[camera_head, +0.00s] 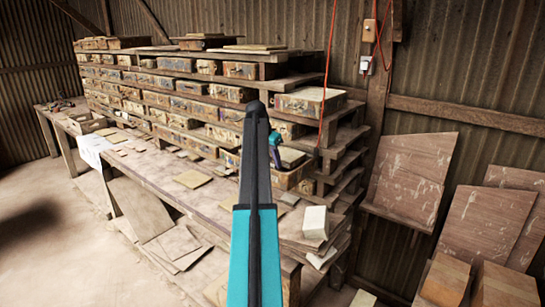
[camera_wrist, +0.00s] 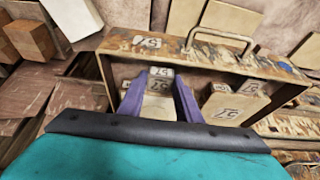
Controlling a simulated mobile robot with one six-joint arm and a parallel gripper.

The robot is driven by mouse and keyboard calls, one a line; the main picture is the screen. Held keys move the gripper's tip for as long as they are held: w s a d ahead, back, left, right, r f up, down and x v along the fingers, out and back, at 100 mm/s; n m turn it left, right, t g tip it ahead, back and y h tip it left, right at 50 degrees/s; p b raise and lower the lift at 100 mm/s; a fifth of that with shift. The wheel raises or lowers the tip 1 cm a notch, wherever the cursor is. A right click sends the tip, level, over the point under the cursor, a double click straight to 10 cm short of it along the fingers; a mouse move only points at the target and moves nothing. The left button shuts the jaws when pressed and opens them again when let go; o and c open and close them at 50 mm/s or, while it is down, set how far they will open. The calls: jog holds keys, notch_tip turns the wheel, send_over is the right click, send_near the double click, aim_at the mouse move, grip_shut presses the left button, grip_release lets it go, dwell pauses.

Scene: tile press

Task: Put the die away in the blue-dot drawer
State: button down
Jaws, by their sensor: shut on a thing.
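My gripper (camera_wrist: 160,88) has purple fingers, closed on a pale die (camera_wrist: 160,72) with a dark mark, in the wrist view. The die is over or inside the open blue-dot drawer (camera_wrist: 190,62); I cannot tell whether it touches the bottom. The drawer's front has a metal handle (camera_wrist: 218,42), a marked label (camera_wrist: 147,41) and a blue dot (camera_wrist: 285,66). Other pale marked dies (camera_wrist: 240,88) sit in the drawer right of my fingers. In the head view, my gripper (camera_head: 276,157) is small at the open drawer (camera_head: 290,178), partly behind my arm.
A long wall of closed drawers (camera_head: 190,88) stands behind a cluttered wooden bench (camera_head: 150,175). A pale block (camera_head: 315,222) stands on the bench's near end. A red cord (camera_head: 326,90) hangs close right of the open drawer. Boards (camera_head: 410,180) lean at the right; floor at left is clear.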

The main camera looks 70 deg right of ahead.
jog(key=shift+f, duration=0.45)
jog(key=shift+f, duration=0.55)
dwell(0.6)
jog(key=c, duration=1.2)
grip_release()
jog(key=shift+a+r+b, duration=0.1)
jog(key=shift+b, duration=0.25)
jog(key=b+v, duration=0.5)
jog(key=v, duration=0.8)
jog(key=shift+r, duration=0.3)
jog(key=shift+a, duration=0.1)
